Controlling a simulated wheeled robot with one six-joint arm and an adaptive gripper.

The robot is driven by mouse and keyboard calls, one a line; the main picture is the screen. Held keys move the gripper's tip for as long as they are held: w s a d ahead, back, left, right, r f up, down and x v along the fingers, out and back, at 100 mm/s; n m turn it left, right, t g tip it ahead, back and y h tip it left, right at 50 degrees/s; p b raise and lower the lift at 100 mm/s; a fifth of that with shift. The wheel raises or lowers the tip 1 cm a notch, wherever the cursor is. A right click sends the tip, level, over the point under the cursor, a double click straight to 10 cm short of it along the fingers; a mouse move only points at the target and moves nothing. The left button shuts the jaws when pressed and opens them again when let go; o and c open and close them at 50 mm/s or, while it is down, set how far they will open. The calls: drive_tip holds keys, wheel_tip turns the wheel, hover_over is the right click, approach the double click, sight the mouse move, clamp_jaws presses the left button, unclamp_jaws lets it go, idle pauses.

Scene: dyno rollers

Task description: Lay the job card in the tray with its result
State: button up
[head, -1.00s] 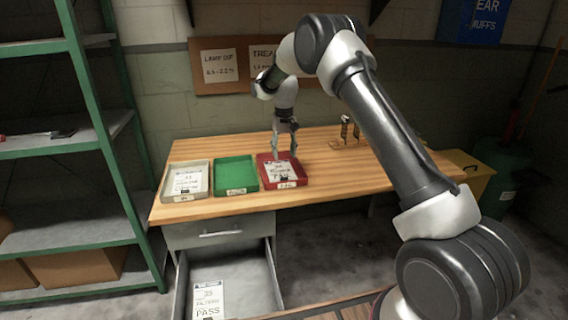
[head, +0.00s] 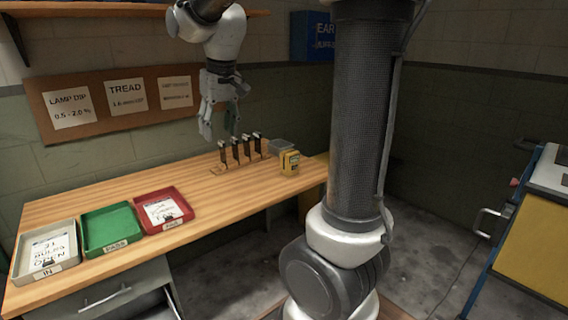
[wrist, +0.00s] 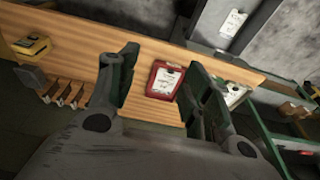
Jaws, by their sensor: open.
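My gripper (head: 219,125) is open and empty, raised above the bench near the back wall. Its spread fingers (wrist: 162,62) frame the red tray from above in the wrist view. The red FAIL tray (head: 184,219) holds a white job card (head: 162,211), lying flat; the card also shows in the wrist view (wrist: 164,81). The green PASS tray (head: 108,228) beside it is empty. The grey IN tray (head: 72,268) at the left holds another written card (head: 46,250).
A rack of several dark upright pieces (head: 240,150) and a yellow device (head: 289,162) stand at the bench's right end. A notice board (head: 118,102) hangs behind. A blue and yellow cart (head: 530,235) stands at the right. The bench between red tray and rack is clear.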

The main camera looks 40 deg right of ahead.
drive_tip(key=s+d+f, duration=0.1)
drive_tip(key=s, duration=1)
drive_tip(key=s+d+f+t, duration=0.1)
drive_tip(key=s+d+f, duration=0.1)
drive_tip(key=s, duration=0.8)
drive_tip(key=shift+s+d+f+t, duration=0.25)
drive_tip(key=shift+s+f+t, duration=0.05)
drive_tip(key=shift+s, duration=0.05)
